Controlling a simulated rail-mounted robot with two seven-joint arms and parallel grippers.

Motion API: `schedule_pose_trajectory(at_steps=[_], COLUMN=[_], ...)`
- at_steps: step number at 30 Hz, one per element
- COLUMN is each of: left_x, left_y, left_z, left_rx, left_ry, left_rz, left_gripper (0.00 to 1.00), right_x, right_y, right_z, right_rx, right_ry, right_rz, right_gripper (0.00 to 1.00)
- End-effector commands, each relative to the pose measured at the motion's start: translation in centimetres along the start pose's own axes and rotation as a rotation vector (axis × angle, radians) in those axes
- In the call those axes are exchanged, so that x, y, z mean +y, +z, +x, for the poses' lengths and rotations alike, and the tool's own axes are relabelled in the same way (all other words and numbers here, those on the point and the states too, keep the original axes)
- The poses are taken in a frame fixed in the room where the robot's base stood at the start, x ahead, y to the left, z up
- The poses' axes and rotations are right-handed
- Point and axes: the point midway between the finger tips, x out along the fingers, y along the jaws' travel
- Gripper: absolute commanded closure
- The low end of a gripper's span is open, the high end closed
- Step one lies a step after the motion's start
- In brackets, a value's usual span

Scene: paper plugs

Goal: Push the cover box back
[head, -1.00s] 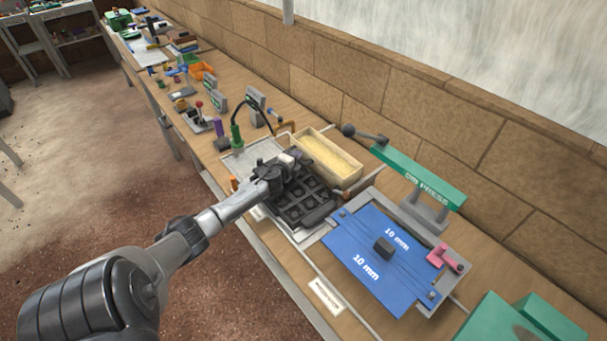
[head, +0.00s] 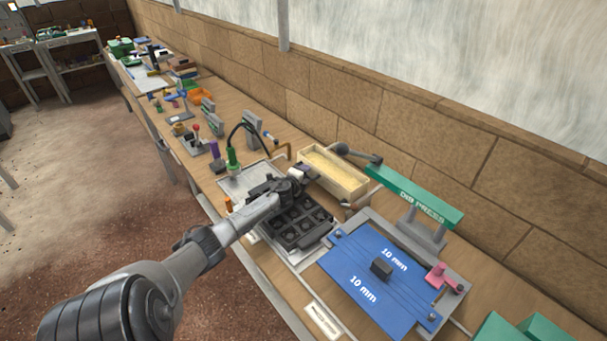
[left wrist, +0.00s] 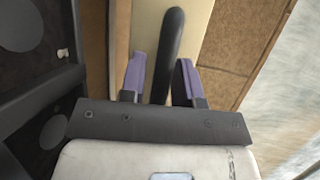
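The pale wooden cover box (head: 345,187), with yellowish contents, stands on the bench against the brick wall in the head view. My left gripper (head: 304,173) is at the box's near side, above the far edge of the black mould tray (head: 300,224). In the left wrist view, its two purple-tipped fingers (left wrist: 162,80) are apart. A dark bar (left wrist: 171,45), which looks like a handle, runs between them in front of the pale box face (left wrist: 147,25). I cannot tell whether a finger touches the bar. My right gripper is not in view.
The green die press arm (head: 415,195) and blue plate (head: 350,265) stand to the right of the box. A green-handled tool (head: 233,158) with a black cable stands to the left. The brick wall (head: 390,145) lies close behind the box.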

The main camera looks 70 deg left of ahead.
Motion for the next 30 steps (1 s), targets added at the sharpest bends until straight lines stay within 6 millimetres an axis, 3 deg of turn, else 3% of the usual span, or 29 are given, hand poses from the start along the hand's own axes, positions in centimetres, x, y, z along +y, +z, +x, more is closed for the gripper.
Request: schedule_pose_trajectory(at_steps=[3,16,30], left_x=[-0.1,-0.2,-0.2], left_y=[0.0,0.1,0.0], left_z=[0.0,-0.8,-8.2], left_rx=[0.0,-0.001,0.002], left_ry=[-0.002,-0.002,0.0], left_rz=[0.0,0.001,0.001], left_gripper=[0.59,0.59,0.59], right_x=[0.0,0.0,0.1], right_y=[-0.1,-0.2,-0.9], right_z=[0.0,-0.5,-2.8], right_rx=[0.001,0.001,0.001], right_ry=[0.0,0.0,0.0], right_rz=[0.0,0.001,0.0], right_gripper=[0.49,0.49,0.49])
